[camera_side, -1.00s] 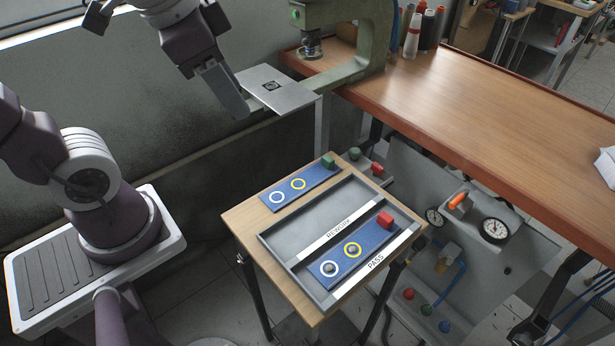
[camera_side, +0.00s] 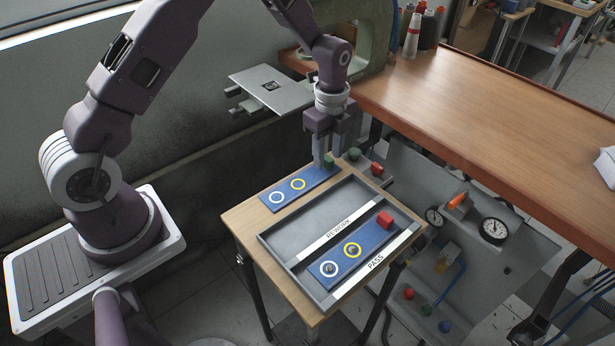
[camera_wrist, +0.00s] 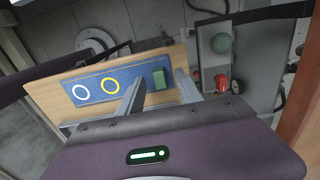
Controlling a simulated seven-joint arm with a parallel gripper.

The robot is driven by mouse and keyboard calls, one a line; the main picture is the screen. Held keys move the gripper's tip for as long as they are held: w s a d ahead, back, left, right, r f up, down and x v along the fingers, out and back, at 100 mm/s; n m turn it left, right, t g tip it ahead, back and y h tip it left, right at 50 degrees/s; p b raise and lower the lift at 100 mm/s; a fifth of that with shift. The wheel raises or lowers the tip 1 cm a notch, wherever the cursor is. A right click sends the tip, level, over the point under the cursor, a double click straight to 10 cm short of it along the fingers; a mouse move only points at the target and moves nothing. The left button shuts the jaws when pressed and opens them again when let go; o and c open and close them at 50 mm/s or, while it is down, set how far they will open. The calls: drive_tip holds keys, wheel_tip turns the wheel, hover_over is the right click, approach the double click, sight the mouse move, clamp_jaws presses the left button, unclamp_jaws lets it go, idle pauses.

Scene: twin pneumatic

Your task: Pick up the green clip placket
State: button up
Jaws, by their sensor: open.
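The green clip placket (camera_side: 309,180) is a blue strip with a white ring, a yellow ring and a green block at its far right end. It lies on the wooden stand top beside the tray. In the wrist view its strip (camera_wrist: 96,85) and green block (camera_wrist: 158,78) show clearly. My gripper (camera_side: 328,157) points down over the green end, with its fingers open and empty. In the wrist view the fingertips (camera_wrist: 160,77) appear on either side of the green block. In the side view the fingers partly hide the block. I cannot tell whether they touch it.
A grey tray (camera_side: 265,240) has an empty REWORK section. Its PASS section holds a blue placket (camera_side: 367,239) with a red block. Green and red knobs (camera_side: 377,168) stand just beyond the stand's far edge. A metal plate (camera_side: 270,88) lies behind my gripper.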

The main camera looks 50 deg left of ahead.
drive_tip(key=shift+f, duration=0.25)
clamp_jaws()
